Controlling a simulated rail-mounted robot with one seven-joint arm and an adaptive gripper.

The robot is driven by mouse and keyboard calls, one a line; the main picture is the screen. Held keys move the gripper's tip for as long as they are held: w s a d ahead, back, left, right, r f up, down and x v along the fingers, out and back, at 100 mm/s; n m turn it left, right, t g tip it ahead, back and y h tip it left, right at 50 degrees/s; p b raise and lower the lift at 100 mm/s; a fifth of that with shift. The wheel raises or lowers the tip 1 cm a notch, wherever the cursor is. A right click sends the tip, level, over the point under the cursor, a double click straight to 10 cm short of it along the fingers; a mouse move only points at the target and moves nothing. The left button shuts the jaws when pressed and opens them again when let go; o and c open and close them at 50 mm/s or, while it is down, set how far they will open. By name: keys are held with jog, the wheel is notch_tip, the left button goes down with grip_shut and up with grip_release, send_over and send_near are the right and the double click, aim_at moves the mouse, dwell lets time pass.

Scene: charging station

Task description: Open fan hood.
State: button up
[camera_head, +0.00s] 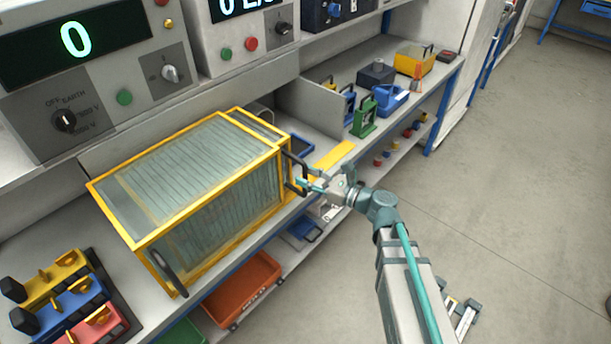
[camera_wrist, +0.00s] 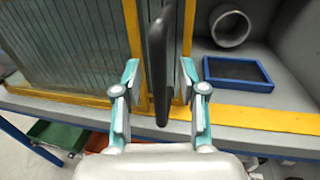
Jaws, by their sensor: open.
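The fan hood (camera_head: 205,185) is a yellow-framed box with clear, slatted panels, standing on the bench; its frame and panels also show at the left of the wrist view (camera_wrist: 70,45). A black handle (camera_head: 296,172) is on its right end. In the wrist view the handle (camera_wrist: 157,65) runs upright between my fingers. My gripper (camera_head: 309,186) is at this right end, beside the handle. In the wrist view my gripper (camera_wrist: 158,85) is open, with one teal-and-grey finger on each side of the handle and visible gaps. A second dark handle (camera_head: 168,272) is on the hood's near left end.
A blue-rimmed tray (camera_wrist: 237,73) and a grey ring (camera_wrist: 230,27) lie right of the hood. Colored clamps (camera_head: 65,300) stand at the left front. An orange bin (camera_head: 240,288) is on the lower shelf. The floor (camera_head: 500,200) at right is mostly clear.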

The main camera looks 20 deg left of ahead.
jog(key=v, duration=1.1)
jog(key=s+d+f+n+g+h, duration=0.25)
jog(key=f+n, duration=0.25)
jog(key=f, duration=0.3)
jog(key=s+d+f+n+g+h, duration=0.1)
jog(key=s+d+f+n+h, duration=0.25)
jog(key=f, duration=0.55)
jog(key=s+d+f+n+g+h, duration=0.1)
jog(key=s+d+f+n+h, duration=0.15)
jog(key=s+f+n, duration=0.4)
jog(key=s+d+f+n+g+h, duration=0.3)
jog(key=s+d+f, duration=0.4)
jog(key=s+f, duration=0.3)
jog(key=s+d+f+n+g+h, duration=0.2)
jog(key=s+d+f+h, duration=0.4)
jog(key=s+f, duration=0.5)
jog(key=s+d+g, duration=0.1)
jog(key=d, duration=0.1)
jog(key=shift+s+d+n+g, duration=0.25)
jog(key=shift+s+n+g, duration=0.1)
jog(key=shift+s+n, duration=0.05)
